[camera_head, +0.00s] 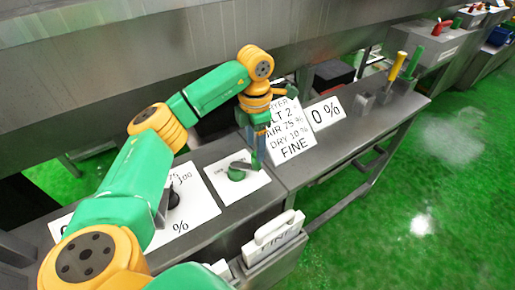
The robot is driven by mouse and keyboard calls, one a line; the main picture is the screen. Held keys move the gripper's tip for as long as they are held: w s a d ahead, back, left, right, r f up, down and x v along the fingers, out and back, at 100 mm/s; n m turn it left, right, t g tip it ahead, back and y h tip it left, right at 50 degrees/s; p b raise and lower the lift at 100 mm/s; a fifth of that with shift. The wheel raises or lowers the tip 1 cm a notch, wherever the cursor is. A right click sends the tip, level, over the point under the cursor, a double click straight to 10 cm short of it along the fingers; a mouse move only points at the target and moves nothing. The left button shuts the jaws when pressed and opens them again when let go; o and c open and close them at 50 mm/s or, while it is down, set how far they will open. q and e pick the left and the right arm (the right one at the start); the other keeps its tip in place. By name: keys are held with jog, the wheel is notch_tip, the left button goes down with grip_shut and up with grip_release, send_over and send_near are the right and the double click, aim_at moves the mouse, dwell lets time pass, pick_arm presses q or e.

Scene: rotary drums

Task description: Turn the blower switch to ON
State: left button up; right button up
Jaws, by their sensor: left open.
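A green knob (236,174) with a dark grey lever sits on a small white plate (220,184) on the steel counter; it looks like the blower switch, but I can read no label on it. My left gripper (256,160) points down at the right side of this knob. Its jaws are open, and the fingertips are close to the lever's right end. I cannot tell whether they touch it. A black knob (173,198) on a larger white dial plate marked with 100 and % is partly hidden behind my left arm. My right gripper is not in view.
A printed white sign (290,132) and a "0 %" card (324,113) stand behind and right of the gripper. A bin of white cards (272,240) hangs at the counter's front. Red, green and yellow handles (397,66) stand farther right. Green floor (430,190) is clear.

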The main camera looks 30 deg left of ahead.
aim_at(245, 164)
pick_arm(q)
notch_tip(245, 164, down, 4)
jog(key=shift+d+f+p, duration=0.1)
jog(key=shift+d+p, duration=0.05)
jog(key=shift+p, duration=0.2)
jog(key=shift+f, duration=0.35)
jog(key=shift+r, duration=0.1)
jog(key=c, duration=0.3)
grip_shut()
dwell(0.5)
